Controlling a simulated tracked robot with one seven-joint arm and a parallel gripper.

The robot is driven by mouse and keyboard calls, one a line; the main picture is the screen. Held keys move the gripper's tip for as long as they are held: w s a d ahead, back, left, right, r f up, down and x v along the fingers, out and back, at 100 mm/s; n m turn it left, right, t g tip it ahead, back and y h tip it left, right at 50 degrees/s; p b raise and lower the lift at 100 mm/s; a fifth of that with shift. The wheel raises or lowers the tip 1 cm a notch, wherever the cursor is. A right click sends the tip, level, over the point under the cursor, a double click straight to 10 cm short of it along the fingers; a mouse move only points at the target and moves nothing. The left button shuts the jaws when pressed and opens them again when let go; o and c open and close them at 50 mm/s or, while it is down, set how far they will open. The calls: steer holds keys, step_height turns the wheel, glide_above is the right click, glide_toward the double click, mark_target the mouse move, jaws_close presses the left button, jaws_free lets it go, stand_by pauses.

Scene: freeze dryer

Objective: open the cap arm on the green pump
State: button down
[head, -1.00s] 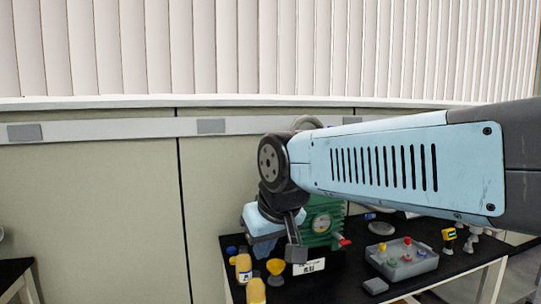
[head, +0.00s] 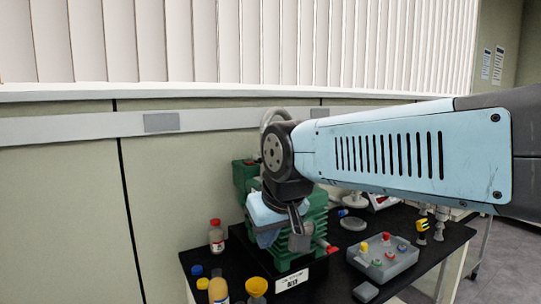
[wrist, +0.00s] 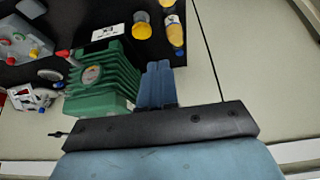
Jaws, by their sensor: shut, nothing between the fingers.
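The green ribbed pump (head: 312,222) stands on a black base on the dark table, partly hidden behind my arm in the head view. In the wrist view the pump (wrist: 112,77) shows its fins, a round gauge (wrist: 91,75) and a small red part (wrist: 62,53) on one side. My gripper (wrist: 158,68) is shut and empty, its blue fingers beside the pump's finned body in the picture. In the head view my gripper (head: 268,238) hangs in front of the pump. I cannot tell whether they touch. I cannot clearly pick out the cap arm.
A bottle with a red cap (head: 216,236) stands left of the pump. Yellow containers (head: 257,287) stand at the front. A grey box with coloured knobs (head: 383,263) sits at the right. A wall is close behind the table.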

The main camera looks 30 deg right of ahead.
steer(key=w+d+r+m+g, duration=0.1)
steer(key=w+d+r+m, duration=1.65)
steer(key=d, duration=0.25)
steer(key=w+f, duration=0.8)
steer(key=f, duration=0.1)
steer(key=shift+w+a+f, duration=0.2)
steer(key=shift+w+a, duration=0.15)
steer(key=shift+w, duration=0.15)
